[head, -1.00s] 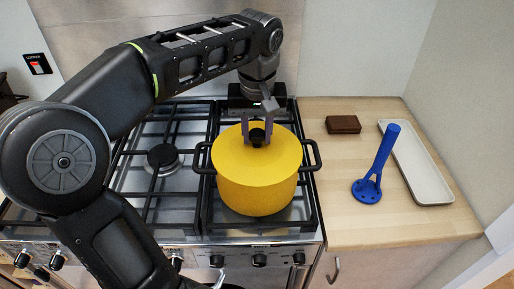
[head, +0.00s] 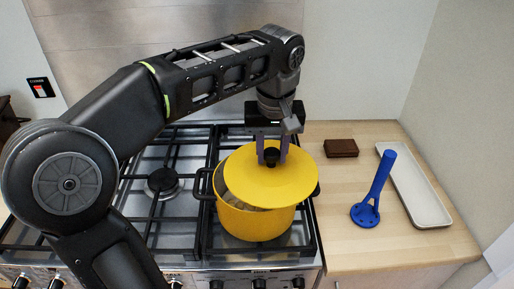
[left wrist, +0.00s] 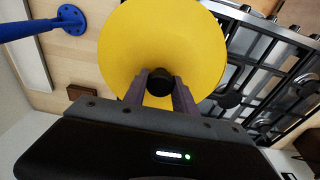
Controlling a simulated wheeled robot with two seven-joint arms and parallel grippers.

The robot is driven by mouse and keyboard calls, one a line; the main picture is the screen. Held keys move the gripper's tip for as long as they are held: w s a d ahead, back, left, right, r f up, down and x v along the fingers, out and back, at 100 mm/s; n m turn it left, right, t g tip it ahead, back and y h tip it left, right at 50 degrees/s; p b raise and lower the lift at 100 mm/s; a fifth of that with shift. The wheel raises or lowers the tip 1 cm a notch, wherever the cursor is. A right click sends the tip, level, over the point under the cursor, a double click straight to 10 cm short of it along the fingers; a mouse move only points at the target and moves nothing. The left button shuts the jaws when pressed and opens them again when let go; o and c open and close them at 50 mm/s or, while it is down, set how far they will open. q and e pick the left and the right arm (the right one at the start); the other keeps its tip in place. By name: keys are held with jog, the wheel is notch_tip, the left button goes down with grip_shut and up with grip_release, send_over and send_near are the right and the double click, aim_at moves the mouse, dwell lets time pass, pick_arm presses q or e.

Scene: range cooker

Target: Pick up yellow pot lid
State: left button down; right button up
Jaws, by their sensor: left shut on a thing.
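The yellow pot lid (head: 270,182) is raised above the yellow pot (head: 250,222) and sits shifted toward the right, so the left part of the pot's opening shows. My left gripper (head: 272,155) is shut on the lid's black knob (head: 271,156). In the left wrist view the two fingers (left wrist: 159,85) close on the knob from either side, with the yellow lid (left wrist: 165,40) spread beyond them. The pot stands on the cooker's right front grate. Its left black handle shows; the lid hides part of its right one. My right gripper is not in view.
The range cooker's black grates (head: 150,212) lie left of the pot. On the wooden counter at right are a brown block (head: 341,148), a blue utensil (head: 374,190) and a white tray (head: 414,188). Bare counter lies between the pot and the blue utensil.

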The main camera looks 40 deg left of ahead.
pick_arm(q)
jog(key=w+d+p, duration=0.1)
jog(key=w+d, duration=0.2)
jog(key=d, duration=1.1)
jog(key=shift+w+p, duration=0.25)
jog(key=shift+p, duration=0.1)
